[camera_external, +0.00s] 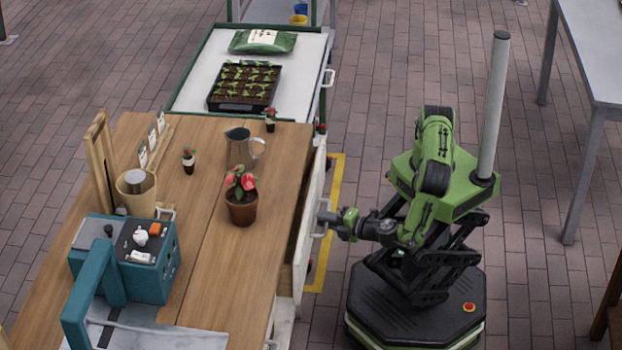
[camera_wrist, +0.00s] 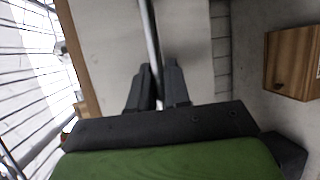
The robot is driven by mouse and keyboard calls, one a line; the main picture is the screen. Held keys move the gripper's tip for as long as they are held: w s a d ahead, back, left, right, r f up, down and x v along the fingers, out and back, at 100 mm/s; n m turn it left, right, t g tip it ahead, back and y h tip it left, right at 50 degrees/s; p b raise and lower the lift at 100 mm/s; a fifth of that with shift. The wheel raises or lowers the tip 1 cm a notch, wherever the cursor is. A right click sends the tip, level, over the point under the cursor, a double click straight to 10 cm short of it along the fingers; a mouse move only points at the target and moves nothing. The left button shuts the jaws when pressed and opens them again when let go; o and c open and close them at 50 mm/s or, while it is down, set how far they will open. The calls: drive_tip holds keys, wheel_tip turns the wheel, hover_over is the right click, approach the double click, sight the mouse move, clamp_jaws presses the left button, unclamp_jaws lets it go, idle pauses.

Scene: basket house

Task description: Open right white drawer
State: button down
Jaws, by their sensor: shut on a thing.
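The white drawer front (camera_external: 307,215) is on the right side of the wooden worktable (camera_external: 205,250). It stands a little out from the tabletop edge, and a strip of wood shows behind it. Its metal bar handle (camera_external: 326,203) shows as a long bar in the wrist view (camera_wrist: 150,35), in front of the pale drawer front (camera_wrist: 185,45). My gripper (camera_external: 325,218) is at the handle. In the wrist view its two dark fingers (camera_wrist: 158,80) are shut around the bar. The drawer's inside is mostly hidden in the external view.
On the worktable stand a potted red plant (camera_external: 241,205), a metal jug (camera_external: 240,150) and a teal machine (camera_external: 130,255). A green-framed cart (camera_external: 300,85) adjoins its far end. A grey table (camera_external: 600,60) is at right. Floor behind my base is free.

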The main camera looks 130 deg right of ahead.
drive_tip(key=s+a, duration=1.2)
drive_tip(key=shift+s+a, duration=0.15)
drive_tip(key=c, duration=1.4)
unclamp_jaws()
drive_tip(key=shift+c, duration=0.2)
